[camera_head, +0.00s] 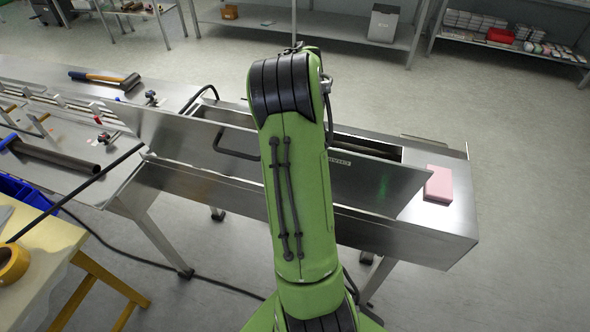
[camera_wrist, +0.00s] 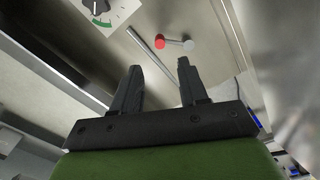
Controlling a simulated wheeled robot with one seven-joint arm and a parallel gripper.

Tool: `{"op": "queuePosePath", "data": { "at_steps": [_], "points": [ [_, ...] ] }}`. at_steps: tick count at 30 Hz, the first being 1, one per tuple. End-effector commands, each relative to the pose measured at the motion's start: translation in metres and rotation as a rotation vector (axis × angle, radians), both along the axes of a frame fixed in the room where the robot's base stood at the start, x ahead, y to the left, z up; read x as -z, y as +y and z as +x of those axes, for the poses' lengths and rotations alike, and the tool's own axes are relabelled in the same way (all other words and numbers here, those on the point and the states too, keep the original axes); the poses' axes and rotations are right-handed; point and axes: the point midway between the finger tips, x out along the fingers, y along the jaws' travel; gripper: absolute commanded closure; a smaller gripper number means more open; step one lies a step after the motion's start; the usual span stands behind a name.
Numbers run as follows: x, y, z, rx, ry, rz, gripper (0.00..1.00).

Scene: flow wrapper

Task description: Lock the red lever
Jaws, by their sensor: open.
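In the wrist view the red lever shows as a small red knob (camera_wrist: 160,42) on a short grey bar, with a round grey end (camera_wrist: 188,44) to its right. It sits on a metal panel just beyond the fingertips. My gripper (camera_wrist: 158,67) is open and empty, with its two black fingers apart. The red knob is between the finger lines in the picture and not visibly touched. In the head view my green arm fills the middle, and my gripper is hidden.
A dial with a green scale (camera_wrist: 97,8) is at the wrist view's upper left. In the head view a long metal machine (camera_head: 430,226) crosses the scene, with a pink block (camera_head: 439,184) on its right end. A hammer (camera_head: 105,78) lies at left. A yellow table (camera_head: 45,262) stands front left.

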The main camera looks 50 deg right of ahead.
Motion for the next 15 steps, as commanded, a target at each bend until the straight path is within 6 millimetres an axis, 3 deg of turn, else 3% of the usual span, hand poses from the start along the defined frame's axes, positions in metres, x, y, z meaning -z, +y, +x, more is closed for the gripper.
{"op": "queuePosePath", "data": {
  "at_steps": [3, 9, 15],
  "points": [
    [0.035, 0.001, -0.001, 0.002, 0.004, 0.002, 0.57],
    [0.077, 0.000, -0.001, 0.001, 0.002, 0.001, 0.57],
    [0.093, 0.000, 0.000, 0.002, -0.001, -0.001, 0.57]
  ]
}}
